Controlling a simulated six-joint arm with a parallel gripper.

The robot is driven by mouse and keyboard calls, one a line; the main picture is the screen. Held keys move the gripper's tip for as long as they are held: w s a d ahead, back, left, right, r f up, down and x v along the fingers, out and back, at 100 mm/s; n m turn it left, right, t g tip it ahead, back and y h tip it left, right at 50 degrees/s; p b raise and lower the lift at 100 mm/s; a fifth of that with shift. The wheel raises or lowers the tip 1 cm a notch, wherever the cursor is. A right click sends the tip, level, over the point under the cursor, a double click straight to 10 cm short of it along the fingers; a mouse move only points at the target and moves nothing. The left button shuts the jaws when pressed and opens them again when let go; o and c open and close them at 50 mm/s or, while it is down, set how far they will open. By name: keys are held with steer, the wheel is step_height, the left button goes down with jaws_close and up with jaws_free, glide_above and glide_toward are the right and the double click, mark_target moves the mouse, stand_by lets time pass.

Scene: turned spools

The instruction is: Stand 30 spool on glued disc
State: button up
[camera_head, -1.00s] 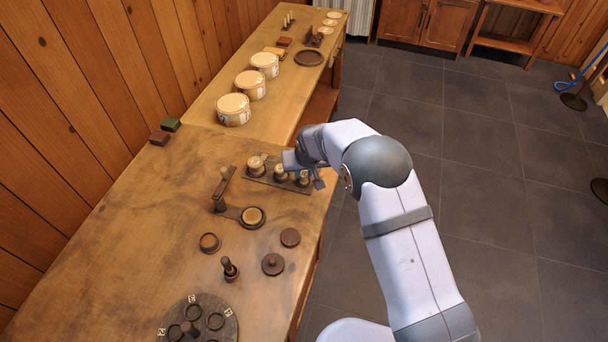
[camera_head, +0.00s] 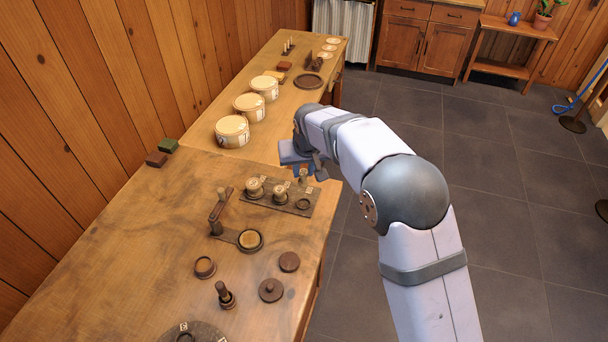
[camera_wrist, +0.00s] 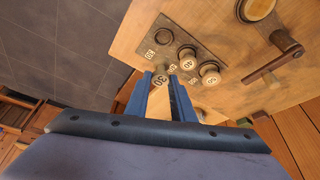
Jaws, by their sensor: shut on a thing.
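In the head view the spool (camera_head: 303,178) hangs below my gripper (camera_head: 304,171), above the right end of the dark rack (camera_head: 272,204). The gripper is shut on it. The rack's right ring (camera_head: 303,204) is empty. A pale-topped disc (camera_head: 250,240) lies in a dark round holder below the rack, beside an upright post with an arm (camera_head: 216,212). I cannot tell for certain that it is the glued disc.
Two other spools (camera_head: 255,187) (camera_head: 280,193) stand in the rack. Pale round boxes (camera_head: 232,131) line the back.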

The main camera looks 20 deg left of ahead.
steer(key=s+a, duration=0.5)
steer(key=s, duration=0.3)
steer(key=s+a, duration=0.5)
steer(key=s, duration=0.3)
steer(key=shift+s+a+f+p, duration=0.15)
steer(key=shift+s+f+p, duration=0.1)
steer(key=shift+s+p, duration=0.1)
steer(key=shift+f, duration=0.15)
steer(key=shift+f+b, duration=1.8)
steer(key=shift+f, duration=0.75)
steer(key=shift+f+b, duration=0.55)
steer(key=shift+f, duration=0.05)
steer(key=shift+f+b, duration=0.7)
steer(key=shift+b, duration=0.5)
stand_by(1.5)
